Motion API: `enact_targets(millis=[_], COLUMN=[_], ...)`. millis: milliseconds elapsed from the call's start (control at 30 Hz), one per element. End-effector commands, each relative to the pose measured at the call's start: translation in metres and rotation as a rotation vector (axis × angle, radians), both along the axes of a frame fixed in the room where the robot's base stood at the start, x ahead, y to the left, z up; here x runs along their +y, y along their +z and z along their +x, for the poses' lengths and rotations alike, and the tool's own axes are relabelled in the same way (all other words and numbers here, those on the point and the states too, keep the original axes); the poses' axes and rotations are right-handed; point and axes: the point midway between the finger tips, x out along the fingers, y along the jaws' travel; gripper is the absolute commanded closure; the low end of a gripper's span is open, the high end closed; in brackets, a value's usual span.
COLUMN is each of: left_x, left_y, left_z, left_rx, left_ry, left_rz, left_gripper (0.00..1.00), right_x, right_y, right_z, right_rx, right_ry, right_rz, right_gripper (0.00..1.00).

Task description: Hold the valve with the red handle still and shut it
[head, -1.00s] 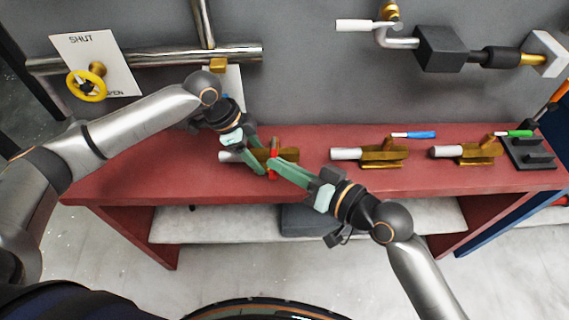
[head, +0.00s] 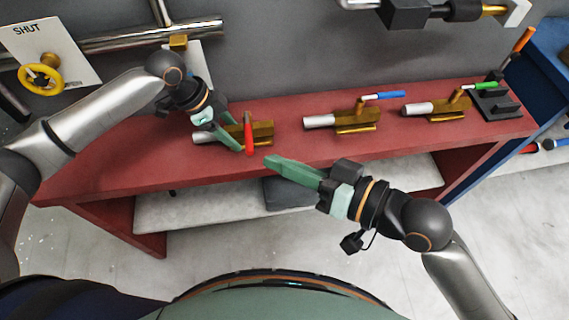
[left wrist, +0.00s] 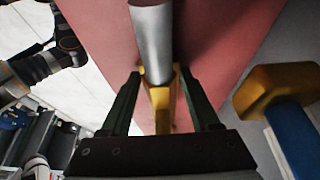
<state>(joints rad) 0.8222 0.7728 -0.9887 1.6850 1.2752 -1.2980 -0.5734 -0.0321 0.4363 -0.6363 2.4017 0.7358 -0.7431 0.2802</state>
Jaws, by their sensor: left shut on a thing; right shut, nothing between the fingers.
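The valve with the red handle (head: 249,132) is the leftmost of the three valves on the red bench. It has a brass body (head: 263,132) and a silver pipe (head: 200,137) on its left. The red handle points across the pipe line, toward the bench's front edge. My left gripper (head: 234,129) is shut on the valve body. The left wrist view shows the brass body (left wrist: 160,100) between its two fingers, with the pipe (left wrist: 151,40) beyond; the handle cannot be made out there.
Valves with a blue handle (head: 390,95) and a green handle (head: 485,86) stand farther right on the red bench (head: 320,149). A black block stand (head: 497,104) is at the right end. A yellow wheel (head: 41,79) and wall pipes (head: 130,37) are behind.

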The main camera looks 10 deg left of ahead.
Motion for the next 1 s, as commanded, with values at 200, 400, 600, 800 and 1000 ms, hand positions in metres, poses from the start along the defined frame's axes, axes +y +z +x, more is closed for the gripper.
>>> enact_targets(millis=[200, 400, 600, 800, 1000], left_x=[0.0011, 0.0013, 0.0012, 0.0012, 0.0013], left_y=[0.0002, 0.0001, 0.0000, 0.0002, 0.0005], left_z=[0.0006, 0.0007, 0.0005, 0.0010, 0.0018], left_rx=[-0.001, -0.001, -0.001, -0.003, -0.005], left_ry=[0.002, 0.002, 0.002, 0.002, 0.003], left_rz=[0.001, 0.002, 0.002, 0.002, 0.001], left_gripper=[1.00, 1.00, 0.16, 0.03, 0.03], right_x=[-0.0042, -0.0041, -0.0040, -0.0040, -0.0040], right_y=[0.0027, 0.0027, 0.0025, 0.0025, 0.0025], right_z=[-0.0091, -0.0090, -0.0088, -0.0088, -0.0088], right_rx=[-0.002, -0.002, -0.001, -0.001, -0.001], right_ry=[-0.001, -0.001, 0.000, 0.000, 0.000], right_rz=[0.001, 0.001, 0.000, 0.000, 0.000], right_gripper=[1.00, 1.00, 1.00, 1.00, 1.00])
